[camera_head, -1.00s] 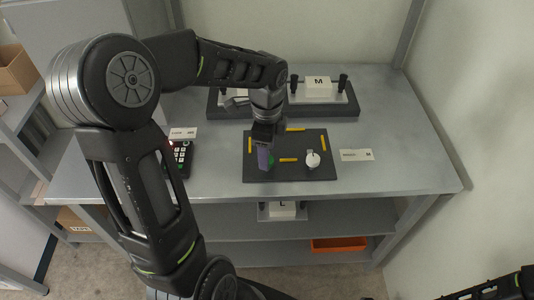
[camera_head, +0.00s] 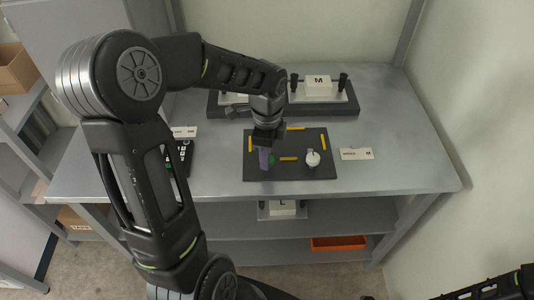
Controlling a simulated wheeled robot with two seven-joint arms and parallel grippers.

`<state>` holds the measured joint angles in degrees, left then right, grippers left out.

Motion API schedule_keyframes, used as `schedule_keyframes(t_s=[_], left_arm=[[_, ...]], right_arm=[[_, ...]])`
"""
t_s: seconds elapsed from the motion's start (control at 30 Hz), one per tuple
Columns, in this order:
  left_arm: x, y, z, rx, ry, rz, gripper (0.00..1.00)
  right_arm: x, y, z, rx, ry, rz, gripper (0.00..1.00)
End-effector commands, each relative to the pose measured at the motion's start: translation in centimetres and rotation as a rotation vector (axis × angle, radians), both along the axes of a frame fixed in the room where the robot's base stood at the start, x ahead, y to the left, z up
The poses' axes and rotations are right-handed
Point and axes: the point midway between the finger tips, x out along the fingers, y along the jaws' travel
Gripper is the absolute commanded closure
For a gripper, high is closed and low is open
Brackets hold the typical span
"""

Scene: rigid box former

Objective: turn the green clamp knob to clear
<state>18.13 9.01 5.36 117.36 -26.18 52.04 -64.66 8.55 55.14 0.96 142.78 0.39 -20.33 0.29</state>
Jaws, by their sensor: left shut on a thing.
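The green clamp knob (camera_head: 272,160) shows as a small green patch on the dark base plate (camera_head: 305,173), mostly hidden by my left gripper. My left gripper (camera_head: 265,160) points down over the left part of the plate and is shut on the knob. A white knob (camera_head: 313,158) stands to the right on the same plate, clear of the gripper. Yellow strips (camera_head: 289,159) mark the plate. Of my right arm, only a dark part shows at the lower right corner; its gripper cannot be seen.
Behind the plate is a dark rack with a white block marked M (camera_head: 319,86) between black posts. A keypad (camera_head: 182,157) lies left, partly behind my arm. A label card (camera_head: 356,154) lies right. An orange bin (camera_head: 339,243) is on the lower shelf.

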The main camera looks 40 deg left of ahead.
Motion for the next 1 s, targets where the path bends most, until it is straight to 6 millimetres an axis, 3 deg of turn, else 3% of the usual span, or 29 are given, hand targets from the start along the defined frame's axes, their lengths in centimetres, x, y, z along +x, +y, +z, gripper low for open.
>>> schedule_keyframes(t_s=[0.17, 0.67, 1.0], left_arm=[[0.0, 0.0, 0.0, 0.0, 0.0, 0.0, 1.0], [0.0, 0.0, 0.0, 0.0, -0.001, 0.06, 1.0], [0.0, 0.0, -0.1, 0.002, -0.001, 0.275, 1.0]], right_arm=[[0.0, 0.0, 0.0, 0.0, 0.0, 0.0, 0.64], [0.0, 0.0, -0.3, 0.001, -0.001, 0.001, 0.64], [0.2, 0.1, -1.2, 0.003, -0.005, 0.001, 0.64]])
